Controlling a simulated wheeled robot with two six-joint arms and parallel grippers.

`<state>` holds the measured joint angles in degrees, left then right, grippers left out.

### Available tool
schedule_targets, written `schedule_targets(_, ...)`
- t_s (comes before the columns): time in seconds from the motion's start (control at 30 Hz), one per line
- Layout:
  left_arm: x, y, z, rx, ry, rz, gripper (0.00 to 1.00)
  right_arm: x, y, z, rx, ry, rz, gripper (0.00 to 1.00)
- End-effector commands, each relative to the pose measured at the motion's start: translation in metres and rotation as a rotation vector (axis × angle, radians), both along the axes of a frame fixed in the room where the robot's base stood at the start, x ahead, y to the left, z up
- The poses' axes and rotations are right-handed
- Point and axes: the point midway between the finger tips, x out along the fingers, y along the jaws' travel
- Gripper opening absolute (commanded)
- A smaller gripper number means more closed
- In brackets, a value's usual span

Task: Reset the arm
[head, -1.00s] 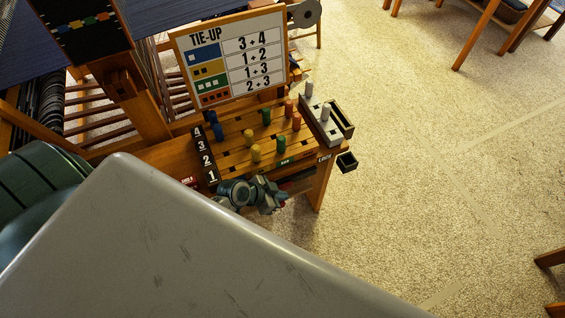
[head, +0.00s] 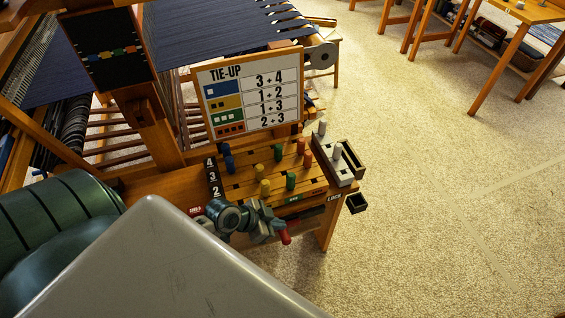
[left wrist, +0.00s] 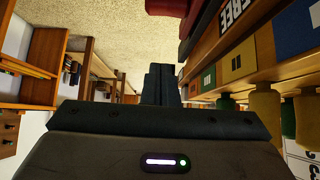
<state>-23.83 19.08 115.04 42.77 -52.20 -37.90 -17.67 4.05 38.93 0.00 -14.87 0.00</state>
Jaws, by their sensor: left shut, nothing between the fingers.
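My left gripper (head: 268,222) is in front of the peg board's near edge, beside a red piece (head: 286,238). In the left wrist view its two dark fingers (left wrist: 161,84) are together with nothing between them. The wooden peg board (head: 240,192) carries blue, yellow, green and orange-red pegs. In the left wrist view, a red part (left wrist: 198,22) and a "FREE" label (left wrist: 233,11) are close by at the top. My right gripper is not in view.
A white "TIE-UP" sign (head: 249,92) stands behind the board. A grey block with pale pegs (head: 329,160) and a small dark box (head: 356,203) are at the board's right end. A loom with blue cloth (head: 200,40) is behind. Carpet (head: 440,180) on the right is clear.

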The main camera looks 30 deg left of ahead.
Motion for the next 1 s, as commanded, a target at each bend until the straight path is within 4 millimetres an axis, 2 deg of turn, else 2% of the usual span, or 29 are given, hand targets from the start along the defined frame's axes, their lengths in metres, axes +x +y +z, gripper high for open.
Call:
schedule_targets(0.57, -0.003, -0.002, 0.001, 0.003, 0.01, 0.004, 0.0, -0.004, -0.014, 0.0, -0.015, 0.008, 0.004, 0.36)
schedule_targets(0.77, -0.036, -0.013, 0.017, 0.066, 0.135, 0.079, 0.0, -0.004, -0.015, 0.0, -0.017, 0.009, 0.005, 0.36)
schedule_targets(1.0, -0.079, -0.004, 0.044, 0.167, 0.283, 0.279, 0.0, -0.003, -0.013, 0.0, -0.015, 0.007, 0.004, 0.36)
